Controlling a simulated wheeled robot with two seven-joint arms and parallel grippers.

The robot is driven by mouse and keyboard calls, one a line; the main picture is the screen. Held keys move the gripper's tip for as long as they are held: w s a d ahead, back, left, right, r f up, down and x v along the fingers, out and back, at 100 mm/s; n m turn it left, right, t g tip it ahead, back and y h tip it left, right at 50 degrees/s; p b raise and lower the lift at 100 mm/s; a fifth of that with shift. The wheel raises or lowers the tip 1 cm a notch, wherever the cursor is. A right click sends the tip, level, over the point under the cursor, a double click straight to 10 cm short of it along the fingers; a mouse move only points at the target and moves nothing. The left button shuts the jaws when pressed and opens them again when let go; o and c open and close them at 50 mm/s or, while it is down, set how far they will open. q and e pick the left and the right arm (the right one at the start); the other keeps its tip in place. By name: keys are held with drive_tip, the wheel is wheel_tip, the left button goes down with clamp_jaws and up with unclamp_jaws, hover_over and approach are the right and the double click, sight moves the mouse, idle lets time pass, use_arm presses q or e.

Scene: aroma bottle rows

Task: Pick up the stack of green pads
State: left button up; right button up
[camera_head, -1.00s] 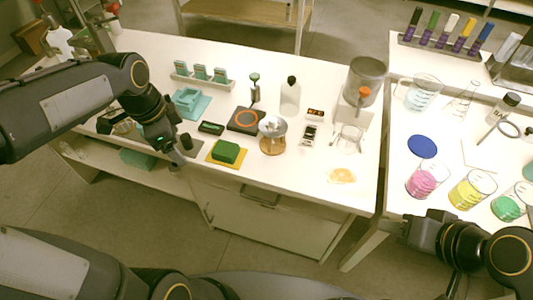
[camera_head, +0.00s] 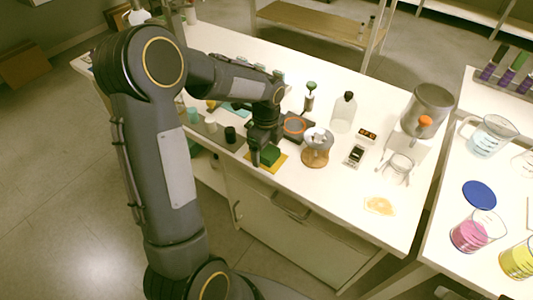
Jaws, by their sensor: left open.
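The stack of green pads (camera_head: 271,156) lies on a yellow mat (camera_head: 281,162) near the front edge of the white table. My left gripper (camera_head: 262,157) reaches down from the upper left to the pads. It is open, with one finger at the left side of the stack. The gripper hides part of the stack, so I cannot tell whether the fingers touch it. My right gripper is out of view.
A wooden stand with a pale dish (camera_head: 316,150) is close to the right of the pads. A small dark cup (camera_head: 230,134) stands to the left. A clear bottle (camera_head: 343,113) stands behind.

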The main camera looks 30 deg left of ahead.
use_arm(q)
drive_tip(key=shift+f, duration=0.2)
drive_tip(key=c, duration=1.1)
drive_tip(key=shift+o, duration=0.2)
drive_tip(key=shift+r, duration=0.15)
drive_tip(key=shift+r, duration=0.6)
drive_tip(key=s+d+r+p, duration=0.1)
drive_tip(key=s+d+r, duration=0.3)
drive_tip(key=s+r, duration=0.7)
drive_tip(key=shift+s+d+r, duration=0.15)
drive_tip(key=shift+s+r, duration=0.15)
drive_tip(key=shift+s, duration=0.9)
